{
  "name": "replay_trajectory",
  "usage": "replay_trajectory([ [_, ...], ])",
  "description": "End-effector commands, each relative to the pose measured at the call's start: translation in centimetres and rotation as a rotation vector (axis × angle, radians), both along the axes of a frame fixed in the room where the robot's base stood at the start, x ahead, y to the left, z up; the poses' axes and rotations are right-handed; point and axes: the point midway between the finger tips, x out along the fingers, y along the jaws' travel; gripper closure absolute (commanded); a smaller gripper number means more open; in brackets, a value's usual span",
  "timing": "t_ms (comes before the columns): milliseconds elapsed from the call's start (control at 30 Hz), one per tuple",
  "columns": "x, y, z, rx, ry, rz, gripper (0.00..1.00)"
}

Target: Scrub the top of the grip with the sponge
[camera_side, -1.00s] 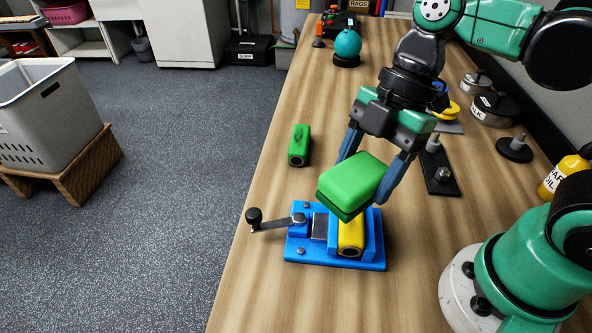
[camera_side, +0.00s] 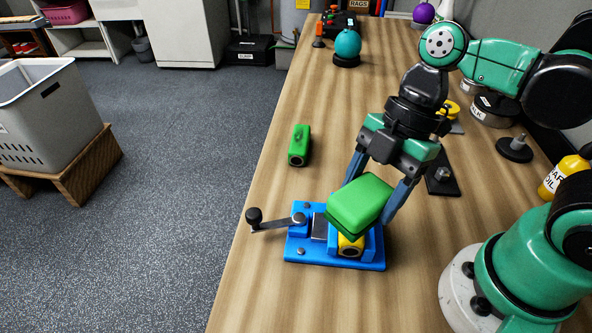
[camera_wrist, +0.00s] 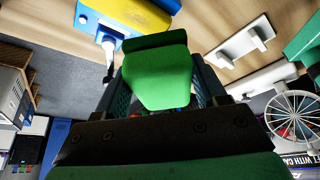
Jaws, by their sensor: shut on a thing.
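My gripper (camera_side: 374,190) is shut on a green sponge (camera_side: 358,203) with a darker green underside. The sponge is tilted and sits over the blue vise (camera_side: 305,248). A yellow grip (camera_side: 350,246) lies between the vise jaws; its near end, with a dark round hole, shows below the sponge. The sponge hides most of the grip's top, and I cannot tell whether they touch. The wrist view shows the sponge (camera_wrist: 158,82) between my fingers, with the yellow grip (camera_wrist: 148,14) and blue vise (camera_wrist: 88,22) beyond it.
The vise's crank handle (camera_side: 270,224) sticks out left near the table edge. A black stand (camera_side: 441,178) and a yellow oil bottle (camera_side: 566,176) are on the right. Table in front of the vise is clear.

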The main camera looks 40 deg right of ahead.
Motion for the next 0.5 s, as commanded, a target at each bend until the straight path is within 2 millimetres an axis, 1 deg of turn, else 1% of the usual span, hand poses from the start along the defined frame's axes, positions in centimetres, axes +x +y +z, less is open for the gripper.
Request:
replay_trajectory([
  [433,0.1,0.0,-4.1,0.0,0.0,0.0,0.85],
  [500,0.2,0.0,-5.5,0.0,0.0,0.0,0.85],
])
